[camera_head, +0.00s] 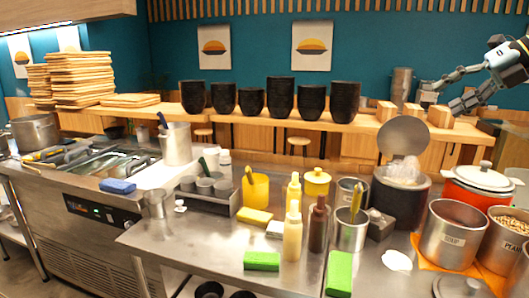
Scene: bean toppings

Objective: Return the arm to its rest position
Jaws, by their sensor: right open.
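My right gripper (458,88) is at the upper right of the head view, with its arm coming in from the right edge. Its two fingers are spread apart and nothing shows between them. It is raised above the counter, in front of the wooden blocks in the picture. My left gripper is not in the view.
Below it are a dark pot with a raised round lid (403,136), an orange pot (478,183) and a steel soup container (452,232). Sauce bottles (293,230) stand mid-counter. Stacks of black bowls (281,97) line the back shelf. The air left of the gripper is clear.

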